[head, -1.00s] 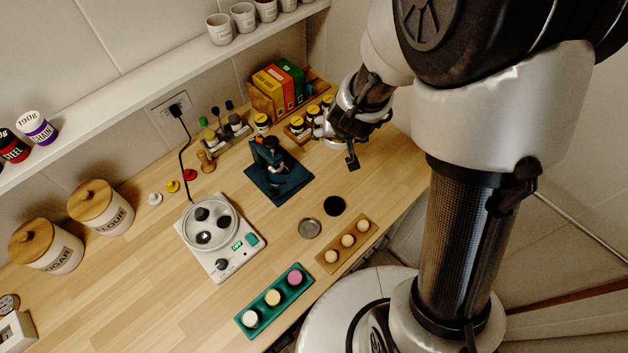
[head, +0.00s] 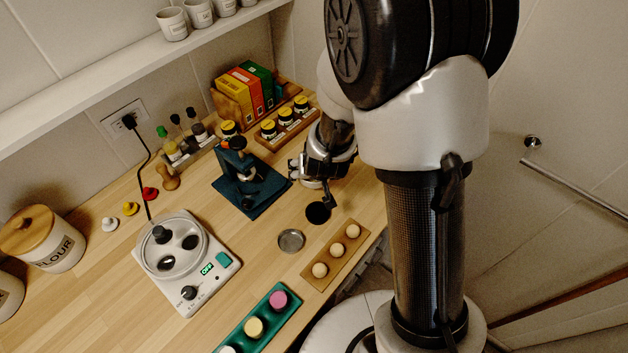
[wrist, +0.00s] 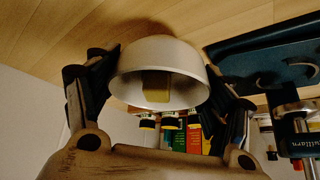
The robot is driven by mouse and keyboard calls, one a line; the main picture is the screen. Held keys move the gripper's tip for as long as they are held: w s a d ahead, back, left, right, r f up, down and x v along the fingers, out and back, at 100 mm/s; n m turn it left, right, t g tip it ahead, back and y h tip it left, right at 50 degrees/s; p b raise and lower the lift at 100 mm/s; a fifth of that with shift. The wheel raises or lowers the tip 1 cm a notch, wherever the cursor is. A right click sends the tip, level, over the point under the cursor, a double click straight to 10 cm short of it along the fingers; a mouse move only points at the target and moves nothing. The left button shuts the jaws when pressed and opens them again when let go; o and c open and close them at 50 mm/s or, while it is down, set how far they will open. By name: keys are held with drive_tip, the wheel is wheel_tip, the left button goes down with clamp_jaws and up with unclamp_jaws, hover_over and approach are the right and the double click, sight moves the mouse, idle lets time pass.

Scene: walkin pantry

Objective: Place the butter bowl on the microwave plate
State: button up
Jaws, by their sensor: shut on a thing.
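My gripper (head: 314,180) is shut on the pale butter bowl (wrist: 158,58), one finger on each side of it in the wrist view. A yellow block of butter (wrist: 156,84) shows inside the bowl. In the head view the gripper hangs over the counter just right of the dark blue mat, and hides most of the bowl. No microwave is in plain view.
A black disc (head: 318,213) lies just below my gripper in the head view, with a small metal dish (head: 291,241) beside it. A wooden tray of pale balls (head: 318,285) and a green tray (head: 243,340) lie near the front edge. A dark stand (head: 240,165) stands on the mat.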

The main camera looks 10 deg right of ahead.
drive_tip(key=shift+f+b, duration=0.45)
drive_tip(key=shift+f, duration=1.05)
drive_tip(key=shift+f, duration=0.1)
drive_tip(key=o, duration=0.7)
drive_tip(key=shift+f, duration=0.15)
drive_tip(key=o, duration=0.5)
